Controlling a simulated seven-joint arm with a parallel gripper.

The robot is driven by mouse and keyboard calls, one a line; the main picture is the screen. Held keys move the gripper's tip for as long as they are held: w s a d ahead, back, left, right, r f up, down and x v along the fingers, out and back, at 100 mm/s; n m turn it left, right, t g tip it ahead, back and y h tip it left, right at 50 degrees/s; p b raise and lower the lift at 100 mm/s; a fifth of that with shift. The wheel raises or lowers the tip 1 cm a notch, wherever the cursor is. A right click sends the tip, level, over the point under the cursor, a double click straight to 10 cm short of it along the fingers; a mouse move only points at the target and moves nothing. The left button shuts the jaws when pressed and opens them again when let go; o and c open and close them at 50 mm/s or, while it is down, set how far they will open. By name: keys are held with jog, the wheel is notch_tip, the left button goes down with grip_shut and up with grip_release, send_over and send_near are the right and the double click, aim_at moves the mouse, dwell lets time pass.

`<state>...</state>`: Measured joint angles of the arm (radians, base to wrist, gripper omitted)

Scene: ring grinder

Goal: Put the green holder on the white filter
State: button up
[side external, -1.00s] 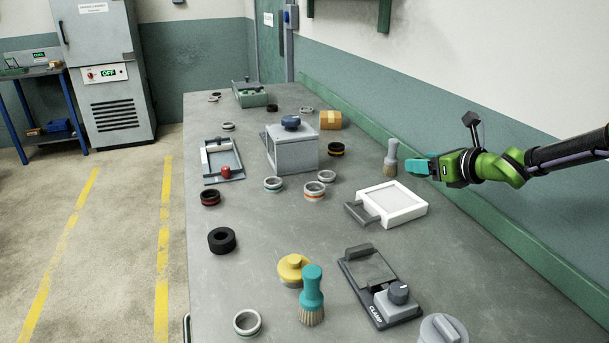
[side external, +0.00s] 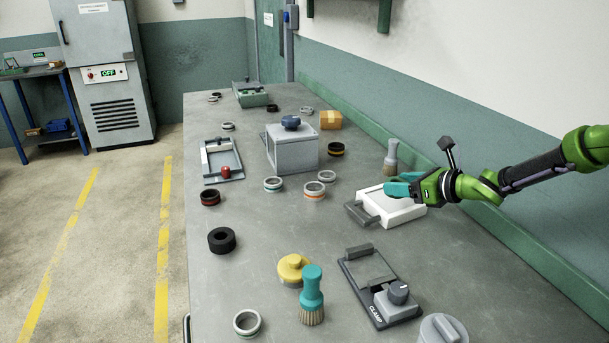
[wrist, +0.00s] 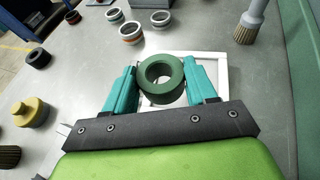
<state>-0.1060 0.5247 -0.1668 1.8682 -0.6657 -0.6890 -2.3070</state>
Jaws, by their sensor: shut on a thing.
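The green holder (wrist: 160,92) is a thick dark green ring, gripped between the two teal fingers of my gripper (wrist: 160,82) in the wrist view. The white filter (wrist: 218,66) is a square white frame with a pale flat middle, partly hidden behind the holder and fingers. In the side view my gripper (side external: 398,188) is over the white filter (side external: 402,212), towards its back part. I cannot make out the holder there, nor tell whether it touches the filter.
A grey brush (side external: 391,160) stands just behind the filter. A dark clamp plate (side external: 380,290), a teal brush (side external: 311,297) and a yellow knob (side external: 293,268) are in front. Several rings and a grey box (side external: 292,150) are to the left. The wall is close on the right.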

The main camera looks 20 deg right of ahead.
aim_at(394, 177)
jog(key=w, duration=0.3)
jog(key=shift+w+a+f, duration=0.2)
jog(key=shift+w, duration=0.2)
jog(key=shift+f, duration=1.7)
jog(key=shift+f, duration=0.2)
jog(key=o, duration=1.1)
jog(key=shift+c, duration=0.2)
